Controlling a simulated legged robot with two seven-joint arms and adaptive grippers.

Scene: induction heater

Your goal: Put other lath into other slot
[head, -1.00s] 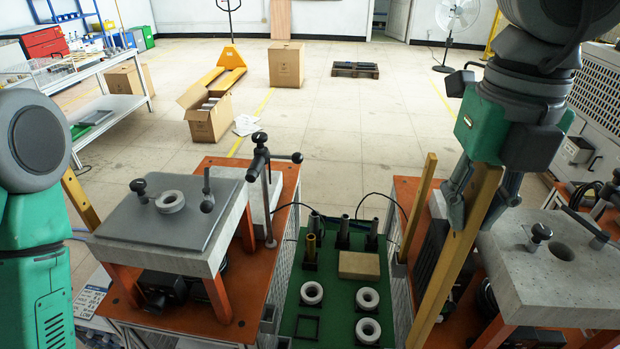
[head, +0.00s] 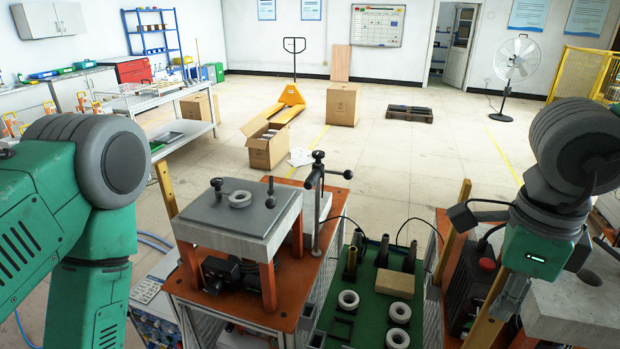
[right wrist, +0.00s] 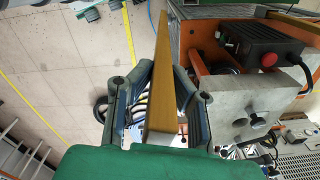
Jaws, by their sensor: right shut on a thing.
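My right gripper (head: 513,296) is shut on a long yellow-brown wooden lath (head: 486,318). The held lath slants up beside the gripper, in front of the right machine; its lower end is cut off by the picture edge. In the right wrist view, the lath (right wrist: 164,75) lies between the two fingers (right wrist: 152,112) and reaches away from them. A second lath (head: 454,228) stands nearly upright at the left side of the right machine. A third lath (head: 166,188) stands by the left machine. I cannot make out an empty slot. My left arm shows, but its gripper is outside the view.
The right machine has a grey slab (head: 570,310) and a red button (head: 487,264). A green board (head: 375,327) with white rings and a tan block (head: 395,285) lies between the machines. The left machine (head: 235,215) carries a clamp post.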

